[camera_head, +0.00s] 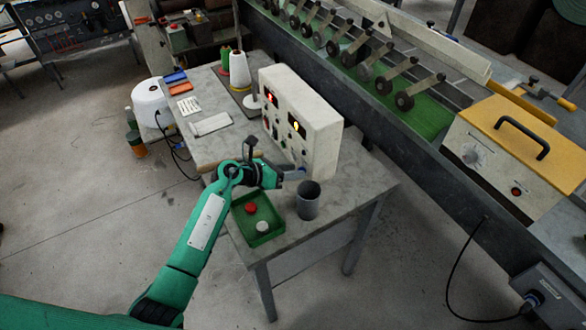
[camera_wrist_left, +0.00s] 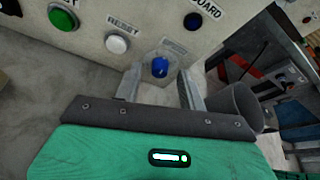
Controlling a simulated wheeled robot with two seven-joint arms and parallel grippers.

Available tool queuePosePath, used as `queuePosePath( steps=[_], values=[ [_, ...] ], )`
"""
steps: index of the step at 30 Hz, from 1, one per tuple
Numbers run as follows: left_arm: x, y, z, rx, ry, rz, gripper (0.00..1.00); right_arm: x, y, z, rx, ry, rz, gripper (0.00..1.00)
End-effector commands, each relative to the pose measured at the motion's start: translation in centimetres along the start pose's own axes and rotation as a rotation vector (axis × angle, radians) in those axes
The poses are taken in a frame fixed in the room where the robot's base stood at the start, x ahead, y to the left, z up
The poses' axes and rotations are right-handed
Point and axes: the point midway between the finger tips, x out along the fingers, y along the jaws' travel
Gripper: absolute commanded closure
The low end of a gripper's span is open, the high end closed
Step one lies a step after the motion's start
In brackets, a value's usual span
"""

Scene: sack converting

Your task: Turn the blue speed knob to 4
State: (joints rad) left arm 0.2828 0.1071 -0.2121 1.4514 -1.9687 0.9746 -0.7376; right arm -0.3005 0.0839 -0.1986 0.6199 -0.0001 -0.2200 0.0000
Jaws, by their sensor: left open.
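The blue speed knob (camera_wrist_left: 159,67) sits low on the face of a white control box (camera_head: 318,120), with a pale label above it that is too blurred to read. My left gripper (camera_wrist_left: 160,84) is open, with one fingertip on each side of the knob and a gap to both. Any contact with the panel cannot be told. In the head view my left gripper (camera_head: 296,174) is at the lower front of the box, and the knob cannot be made out clearly there. The number the knob points to cannot be read. My right gripper is out of view.
A green button (camera_wrist_left: 62,18), a white button (camera_wrist_left: 117,43) and a dark blue button (camera_wrist_left: 193,20) sit near the knob. A grey cup (camera_head: 308,203) stands right of the gripper. A green tray (camera_head: 268,239) with red and white pieces lies in front.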

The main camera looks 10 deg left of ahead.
Motion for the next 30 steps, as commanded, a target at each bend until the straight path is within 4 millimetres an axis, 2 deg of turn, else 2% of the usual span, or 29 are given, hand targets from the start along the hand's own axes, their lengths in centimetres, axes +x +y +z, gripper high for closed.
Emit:
queuePosePath(
  steps=[4, 12, 18, 30],
  values=[
    [0.72, -0.01, 0.05, 0.000, 0.000, 0.000, 0.59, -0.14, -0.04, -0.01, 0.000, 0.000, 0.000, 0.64],
    [0.81, 0.00, 0.00, 0.001, 0.000, 0.000, 0.59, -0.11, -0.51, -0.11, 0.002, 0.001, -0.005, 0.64],
    [0.79, 0.00, -0.01, 0.000, 0.000, 0.000, 0.98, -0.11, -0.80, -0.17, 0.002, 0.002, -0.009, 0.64],
    [0.77, -0.01, -0.18, 0.062, 0.000, 0.024, 1.00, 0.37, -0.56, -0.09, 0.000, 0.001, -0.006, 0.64]
  ],
)
